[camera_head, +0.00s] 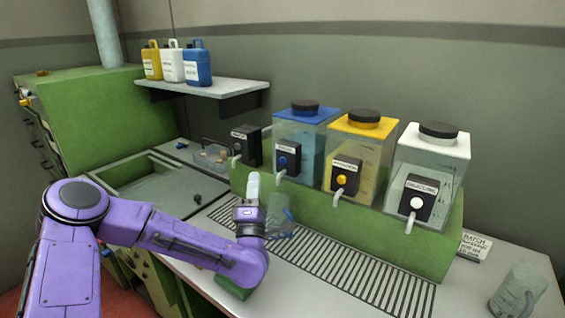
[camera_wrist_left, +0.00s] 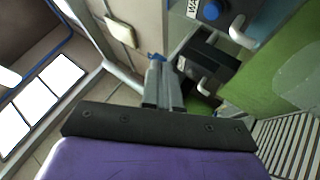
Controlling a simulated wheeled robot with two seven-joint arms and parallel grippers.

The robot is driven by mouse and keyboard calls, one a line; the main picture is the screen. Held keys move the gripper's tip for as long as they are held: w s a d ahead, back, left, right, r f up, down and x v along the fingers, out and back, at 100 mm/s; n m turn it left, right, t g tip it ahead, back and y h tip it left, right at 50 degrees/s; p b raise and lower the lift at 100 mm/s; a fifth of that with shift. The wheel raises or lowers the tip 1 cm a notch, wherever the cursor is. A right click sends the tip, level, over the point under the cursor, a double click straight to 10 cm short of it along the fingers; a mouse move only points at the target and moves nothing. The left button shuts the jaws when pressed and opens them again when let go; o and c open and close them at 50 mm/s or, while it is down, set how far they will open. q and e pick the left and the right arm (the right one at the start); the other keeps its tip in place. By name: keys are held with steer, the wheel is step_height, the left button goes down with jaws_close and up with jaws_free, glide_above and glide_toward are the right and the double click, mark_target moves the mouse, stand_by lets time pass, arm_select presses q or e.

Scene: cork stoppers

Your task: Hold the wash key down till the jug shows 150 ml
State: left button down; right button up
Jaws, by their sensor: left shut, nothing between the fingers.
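The wash key is the blue knob (camera_head: 282,160) on the dark tap box under the blue-lidded tank (camera_head: 305,130). In the left wrist view a blue knob (camera_wrist_left: 211,11) shows beside a partly cut-off label starting "WA". A clear jug (camera_head: 281,212) with some blue near its bottom stands on the slatted drain, partly behind my left gripper; its level cannot be read. My left gripper (camera_head: 253,180) points up, shut and empty, left of the jug and apart from the key. Its fingers (camera_wrist_left: 163,82) also show shut in the left wrist view. My right gripper is out of view.
Yellow (camera_head: 360,125) and white-lidded (camera_head: 437,145) tanks stand right of the blue one on a green stand. Another dark tap box (camera_head: 246,145) is at left. A grey jug (camera_head: 518,291) stands at the front right. A sink (camera_head: 150,185) lies left; the slatted drain (camera_head: 375,287) is clear toward the right.

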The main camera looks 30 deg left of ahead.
mark_target(283, 161)
arm_select(q)
steer(key=w, duration=0.8)
steer(key=shift+w+d, duration=0.2)
steer(key=shift+d, duration=0.15)
stand_by(1.5)
steer(key=shift+w+b, duration=0.4)
steer(key=shift+b, duration=0.1)
steer(key=shift+w, duration=0.4)
stand_by(4.5)
